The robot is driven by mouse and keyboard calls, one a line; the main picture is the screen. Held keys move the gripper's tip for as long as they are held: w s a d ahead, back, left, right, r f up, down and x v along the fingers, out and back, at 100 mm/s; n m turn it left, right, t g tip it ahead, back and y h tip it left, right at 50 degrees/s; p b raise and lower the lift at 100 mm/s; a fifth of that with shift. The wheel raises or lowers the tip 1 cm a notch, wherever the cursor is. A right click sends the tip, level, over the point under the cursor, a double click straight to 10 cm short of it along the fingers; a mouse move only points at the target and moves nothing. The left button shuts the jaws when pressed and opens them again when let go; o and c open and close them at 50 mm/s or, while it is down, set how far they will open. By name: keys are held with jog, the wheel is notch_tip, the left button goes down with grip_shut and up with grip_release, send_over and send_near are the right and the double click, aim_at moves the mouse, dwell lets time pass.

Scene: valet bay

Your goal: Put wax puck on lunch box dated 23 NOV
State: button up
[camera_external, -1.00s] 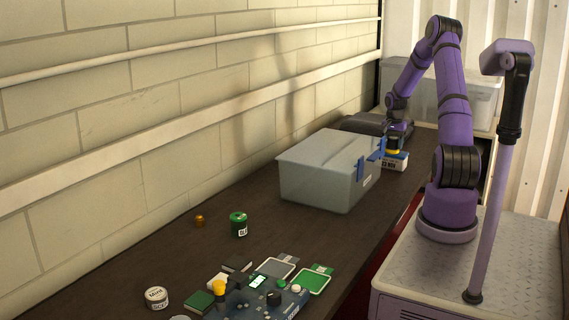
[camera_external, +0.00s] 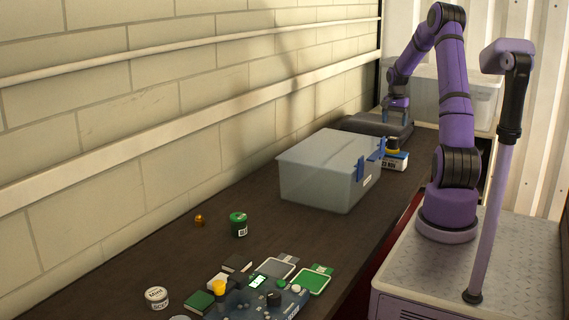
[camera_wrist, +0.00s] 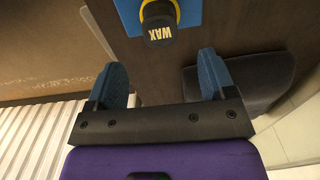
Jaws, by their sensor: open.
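The wax puck (camera_external: 392,146), black with a yellow band, sits on the blue lid of the small white lunch box (camera_external: 394,163), whose front label appears to read 23 NOV. In the wrist view the puck (camera_wrist: 160,30) shows its WAX lettering, with the blue lid (camera_wrist: 190,10) around it. My gripper (camera_external: 397,104) is open and empty, above and beyond the puck and apart from it. Its two blue fingers (camera_wrist: 163,72) stand wide apart in the wrist view, with nothing between them.
A large grey translucent bin (camera_external: 320,178) with blue latches stands left of the lunch box. A dark grey case (camera_external: 370,126) lies behind. A green tin (camera_external: 238,225), a mint tin (camera_external: 156,298) and a blue device (camera_external: 262,300) are nearer. The dark bench between is mostly clear.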

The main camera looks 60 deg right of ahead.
jog(key=w+a+r+n+h, duration=0.1)
jog(key=a+r+n, duration=0.2)
jog(key=a+r, duration=0.45)
jog(key=w+a+r+n+t, duration=0.15)
jog(key=a+r, duration=0.25)
jog(key=a, duration=0.6)
jog(key=w+a+r+n+h, duration=0.1)
jog(key=w+a+r+n, duration=0.15)
jog(key=a+r, duration=0.5)
jog(key=s+a+r+n+t, duration=0.1)
jog(key=s+a+n, duration=0.2)
jog(key=a, duration=0.4)
jog(key=s+a+r+n+t, duration=0.1)
jog(key=s+a+n, duration=0.15)
jog(key=a, duration=0.45)
jog(key=s+a+n+t+y, duration=0.1)
jog(key=s+a+n, duration=0.4)
jog(key=s+a, duration=0.5)
jog(key=shift+s+a+f+t+y, duration=0.3)
jog(key=shift+s+y, duration=0.3)
jog(key=shift+s, duration=0.65)
